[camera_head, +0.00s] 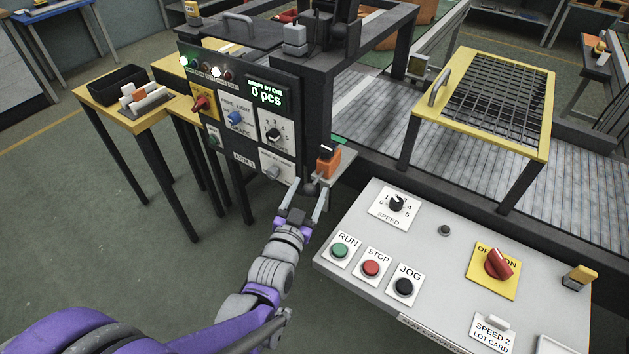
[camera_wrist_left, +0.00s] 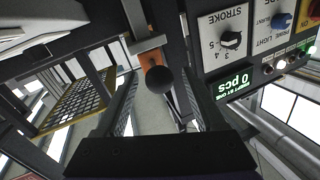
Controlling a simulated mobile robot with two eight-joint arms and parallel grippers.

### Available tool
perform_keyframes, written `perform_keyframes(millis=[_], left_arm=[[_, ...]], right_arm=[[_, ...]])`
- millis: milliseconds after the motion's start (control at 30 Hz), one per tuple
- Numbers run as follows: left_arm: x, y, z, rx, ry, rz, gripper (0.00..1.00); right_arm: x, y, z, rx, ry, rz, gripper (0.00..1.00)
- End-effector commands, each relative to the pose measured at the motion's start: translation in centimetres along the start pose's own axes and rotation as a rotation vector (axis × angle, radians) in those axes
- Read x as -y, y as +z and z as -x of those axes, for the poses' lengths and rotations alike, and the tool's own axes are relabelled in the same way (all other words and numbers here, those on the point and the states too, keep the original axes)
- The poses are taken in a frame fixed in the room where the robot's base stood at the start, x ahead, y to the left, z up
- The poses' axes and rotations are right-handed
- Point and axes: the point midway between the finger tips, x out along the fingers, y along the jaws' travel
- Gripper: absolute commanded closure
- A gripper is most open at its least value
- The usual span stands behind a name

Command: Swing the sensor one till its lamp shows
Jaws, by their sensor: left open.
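An orange sensor block (camera_head: 327,161) with a black top stands on a small grey bracket at the right side of the control panel (camera_head: 250,120). A dark ball knob (camera_wrist_left: 160,80) shows in front of the orange block (camera_wrist_left: 150,62) in the left wrist view. My left gripper (camera_head: 307,193) is open just below the sensor, its fingers pointing up toward it. In the wrist view the ball lies between the two spread fingers, with gaps on both sides. I cannot tell whether the sensor's lamp is lit. My right gripper is not in view.
The panel carries a STROKE dial (camera_head: 273,135), a blue knob (camera_head: 235,118), a red switch (camera_head: 201,103), small lamps and a display reading 0 pcs (camera_head: 265,93). A grey button console (camera_head: 425,235) stands at right. A yellow-framed mesh guard (camera_head: 548,118) is behind it.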

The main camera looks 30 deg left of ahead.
Motion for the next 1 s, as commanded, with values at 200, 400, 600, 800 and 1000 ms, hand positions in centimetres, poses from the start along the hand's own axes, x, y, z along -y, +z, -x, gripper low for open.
perform_keyframes(millis=[200,400,600,800,1000], left_arm=[[0.0,0.0,-3.1,0.001,0.0,0.001,0.29],[0.0,0.0,-4.1,0.001,0.0,0.001,0.29],[0.0,0.0,-4.1,0.001,0.0,0.001,0.29],[0.0,0.0,-4.0,0.001,0.001,0.001,0.61],[0.0,0.0,-4.0,0.001,0.001,0.001,0.97]], right_arm=[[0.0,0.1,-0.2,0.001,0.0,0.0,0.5],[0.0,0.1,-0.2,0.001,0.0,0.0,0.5],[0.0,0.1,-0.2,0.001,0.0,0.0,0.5],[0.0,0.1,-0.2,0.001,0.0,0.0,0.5],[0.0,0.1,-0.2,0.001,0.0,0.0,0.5]])
